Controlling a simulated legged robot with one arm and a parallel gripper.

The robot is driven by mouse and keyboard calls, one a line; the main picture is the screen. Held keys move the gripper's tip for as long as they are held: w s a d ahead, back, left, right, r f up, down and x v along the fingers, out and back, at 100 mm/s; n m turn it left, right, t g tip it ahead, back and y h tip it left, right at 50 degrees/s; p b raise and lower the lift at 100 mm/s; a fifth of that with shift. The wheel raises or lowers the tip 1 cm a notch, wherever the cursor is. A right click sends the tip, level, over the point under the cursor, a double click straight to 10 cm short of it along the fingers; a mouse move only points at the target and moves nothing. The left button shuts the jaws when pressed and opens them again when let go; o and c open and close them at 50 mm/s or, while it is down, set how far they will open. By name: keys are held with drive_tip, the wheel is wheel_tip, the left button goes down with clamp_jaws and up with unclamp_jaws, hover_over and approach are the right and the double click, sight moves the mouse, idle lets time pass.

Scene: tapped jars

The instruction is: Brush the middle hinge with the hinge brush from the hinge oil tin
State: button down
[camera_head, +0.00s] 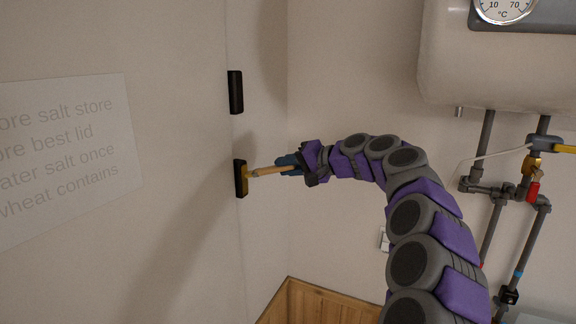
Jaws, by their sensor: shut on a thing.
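My gripper (290,165) is shut on the hinge brush (266,171), which has a pale wooden handle and a yellowish head. The brush points left, and its head meets the lower of two black hinges (240,180) in view; they look to be touching. The other black hinge (235,92) sits higher on the same vertical edge, with nothing at it. I cannot tell from this view alone which of them is the middle hinge. The hinge oil tin is not in view.
A pale panel with a printed sign (65,155) fills the left. A white boiler (490,60) with a temperature dial hangs at upper right. Grey pipes (487,145) with valves run below it. Wooden panelling (325,302) stands low in the corner. The space left of my arm is clear.

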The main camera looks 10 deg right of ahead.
wheel_tip(320, 180, down, 7)
drive_tip(key=b, duration=0.5)
drive_tip(key=shift+r, duration=0.15)
idle(0.5)
drive_tip(key=s+d+b, duration=0.1)
drive_tip(key=s+d, duration=0.2)
drive_tip(key=d, duration=0.2)
drive_tip(key=shift+s, duration=0.25)
idle(0.4)
drive_tip(key=shift+s+d+b, duration=0.45)
drive_tip(key=shift+s+d, duration=0.45)
drive_tip(key=shift+d, duration=0.3)
drive_tip(key=shift+w+a, duration=0.1)
drive_tip(key=shift+a, duration=0.1)
